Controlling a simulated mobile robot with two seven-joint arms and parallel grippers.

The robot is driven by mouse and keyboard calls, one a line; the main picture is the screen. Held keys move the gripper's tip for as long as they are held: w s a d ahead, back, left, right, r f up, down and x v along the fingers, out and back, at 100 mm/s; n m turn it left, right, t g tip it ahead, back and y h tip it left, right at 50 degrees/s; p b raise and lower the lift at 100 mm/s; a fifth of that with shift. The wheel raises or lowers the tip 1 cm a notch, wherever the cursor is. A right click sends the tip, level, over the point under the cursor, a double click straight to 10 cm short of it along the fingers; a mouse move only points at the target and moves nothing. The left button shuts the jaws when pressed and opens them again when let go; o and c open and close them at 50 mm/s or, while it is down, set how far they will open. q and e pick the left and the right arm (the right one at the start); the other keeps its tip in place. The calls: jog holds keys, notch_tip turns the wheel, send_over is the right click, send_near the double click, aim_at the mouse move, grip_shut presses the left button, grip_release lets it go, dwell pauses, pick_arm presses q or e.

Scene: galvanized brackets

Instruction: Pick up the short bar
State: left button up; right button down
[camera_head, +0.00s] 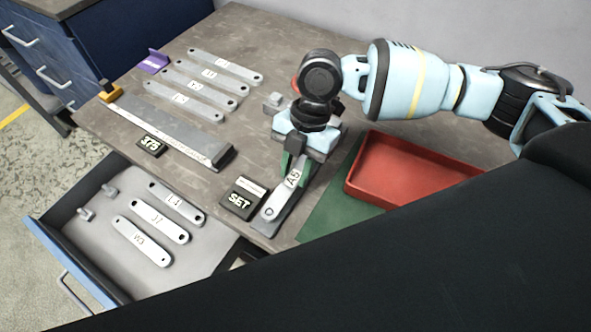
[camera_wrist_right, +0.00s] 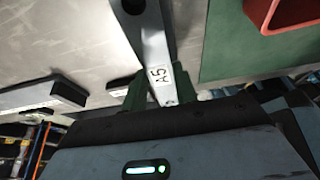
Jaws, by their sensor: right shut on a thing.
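My right gripper (camera_head: 293,165) points down and is shut on a grey metal bar labelled A5 (camera_head: 270,212). The bar has a rounded, holed end towards the table's front edge. In the right wrist view the A5 bar (camera_wrist_right: 150,45) runs away between the green fingers (camera_wrist_right: 160,93). A dark flat strip (camera_head: 291,217) lies beside and under the bar; I cannot tell whether they touch. Several similar bars lie at the back left of the table, including one bar (camera_head: 225,66). More bars lie in the open drawer, including one (camera_head: 142,241). My left gripper is not in view.
A red tray (camera_head: 400,190) and green mat (camera_head: 325,215) are right of the bar. A black SET block (camera_head: 242,198) stands close left. A long measuring gauge (camera_head: 170,130) and a 375 block (camera_head: 150,146) lie further left. The open drawer (camera_head: 105,180) juts out in front.

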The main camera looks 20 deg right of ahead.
aim_at(291, 185)
jog(key=r, duration=0.3)
jog(key=shift+s, duration=0.3)
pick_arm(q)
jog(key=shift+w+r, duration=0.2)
pick_arm(e)
jog(key=s+a, duration=0.1)
jog(key=s, duration=0.4)
jog(key=s+r, duration=0.1)
jog(key=s, duration=0.4)
jog(key=s+a, duration=0.1)
jog(key=s, duration=0.4)
jog(key=shift+s+a+r, duration=0.1)
jog(key=shift+a+r, duration=0.05)
jog(key=shift+a, duration=0.15)
